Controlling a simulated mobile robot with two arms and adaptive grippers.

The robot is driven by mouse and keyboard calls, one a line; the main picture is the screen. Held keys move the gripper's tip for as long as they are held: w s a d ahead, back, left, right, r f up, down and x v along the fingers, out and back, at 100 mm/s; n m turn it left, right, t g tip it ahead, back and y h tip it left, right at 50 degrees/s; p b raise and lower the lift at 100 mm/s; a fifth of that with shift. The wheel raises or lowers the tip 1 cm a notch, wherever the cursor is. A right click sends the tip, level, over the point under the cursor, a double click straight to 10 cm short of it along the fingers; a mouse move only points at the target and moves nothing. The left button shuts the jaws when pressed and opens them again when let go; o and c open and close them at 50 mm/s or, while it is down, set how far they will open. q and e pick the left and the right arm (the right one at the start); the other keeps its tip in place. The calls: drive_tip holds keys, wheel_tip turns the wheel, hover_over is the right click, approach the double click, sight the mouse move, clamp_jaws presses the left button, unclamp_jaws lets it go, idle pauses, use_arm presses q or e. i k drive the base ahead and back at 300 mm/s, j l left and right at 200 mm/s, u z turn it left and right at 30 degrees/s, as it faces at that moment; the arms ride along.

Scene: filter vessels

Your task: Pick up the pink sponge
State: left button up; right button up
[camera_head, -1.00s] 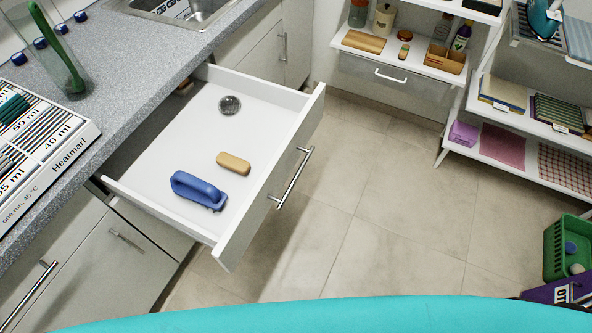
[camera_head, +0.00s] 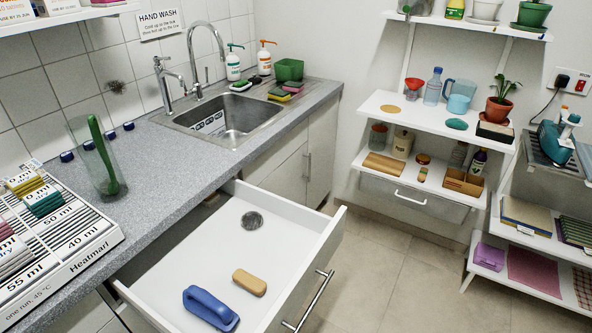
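A small sponge with a pink top (camera_head: 294,85) lies on the counter at the right of the sink, in front of a green tub (camera_head: 289,70). Its lower part looks yellow. A green-topped sponge (camera_head: 279,94) lies just in front of it, and another green-topped sponge (camera_head: 241,86) lies behind the sink near the soap bottles. The sponges are small in this view and their edges are hard to separate. Neither of my grippers is in view.
An open drawer (camera_head: 180,268) juts out below the counter (camera_head: 150,185), holding a blue-handled brush (camera_head: 210,308), a tan block (camera_head: 249,282) and a round metal item (camera_head: 252,220). The sink (camera_head: 235,120) has a tall tap. Shelves (camera_head: 436,122) stand at the right, with floor between.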

sight(290, 86)
drive_tip(key=l, duration=0.4)
drive_tip(key=i+l+z, duration=0.1)
drive_tip(key=i+l, duration=0.65)
drive_tip(key=l, duration=0.2)
drive_tip(key=i+l+z, duration=0.1)
drive_tip(key=i+l, duration=0.7)
drive_tip(key=l, duration=0.1)
